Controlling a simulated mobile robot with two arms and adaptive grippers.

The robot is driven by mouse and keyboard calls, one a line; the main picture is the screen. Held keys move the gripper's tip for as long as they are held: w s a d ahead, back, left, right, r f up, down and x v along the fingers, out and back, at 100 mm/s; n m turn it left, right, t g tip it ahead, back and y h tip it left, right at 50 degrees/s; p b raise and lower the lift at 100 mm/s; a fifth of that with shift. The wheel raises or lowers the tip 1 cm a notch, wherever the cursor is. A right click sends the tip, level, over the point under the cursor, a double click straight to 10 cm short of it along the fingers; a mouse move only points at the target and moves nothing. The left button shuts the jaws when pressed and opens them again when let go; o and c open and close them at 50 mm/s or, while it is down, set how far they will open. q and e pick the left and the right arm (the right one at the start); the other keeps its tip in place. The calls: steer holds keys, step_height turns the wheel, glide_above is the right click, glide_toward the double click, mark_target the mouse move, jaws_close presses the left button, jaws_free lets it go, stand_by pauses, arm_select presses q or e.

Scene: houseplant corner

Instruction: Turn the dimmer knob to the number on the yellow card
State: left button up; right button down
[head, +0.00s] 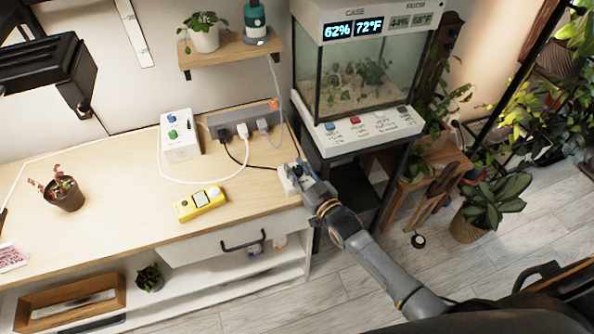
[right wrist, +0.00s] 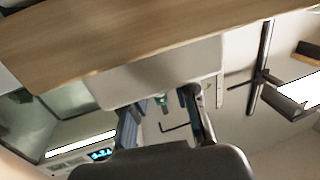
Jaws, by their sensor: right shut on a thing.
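A small white box (head: 287,184), which looks like the dimmer, sits at the right end of the desk. My right gripper (head: 297,174) is at this box, shut on its knob; the fingers hide the knob and any numbers. In the right wrist view the two fingers (right wrist: 165,125) reach to the edge of a large pale face (right wrist: 150,72). I cannot make out a yellow card. A yellow device (head: 200,204) with a small screen lies on the desk left of the gripper. My left gripper is not in view.
A terrarium (head: 355,75) is to the right. A small potted plant (head: 66,193) and a pinkish card (head: 12,257) are left. The desk's middle is clear.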

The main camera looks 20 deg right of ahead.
steer(key=n+g+y+b, duration=0.2)
steer(key=y+b, duration=0.1)
steer(key=n+g+y+b, duration=0.2)
steer(key=n+y+b, duration=0.1)
steer(key=n+g+y+b, duration=0.2)
steer(key=y+b, duration=0.1)
steer(key=shift+w+d+f+n+g+y+b, duration=0.1)
steer(key=shift+d+f+n+g+y+b, duration=0.05)
steer(key=shift+f+n+g+y+b, duration=0.2)
steer(key=shift+r+n+g+y+b, duration=0.15)
steer(key=shift+n+g+y+b, duration=0.45)
steer(key=shift+g, duration=0.2)
steer(key=shift+r+n+g+y+b, duration=0.15)
steer(key=shift+n+g+y+b, duration=0.35)
steer(key=shift+g+b, duration=0.2)
steer(key=c, duration=1)
jaws_free()
steer(key=shift+c, duration=0.2)
steer(key=v, duration=1.2)
steer(key=shift+r, duration=0.15)
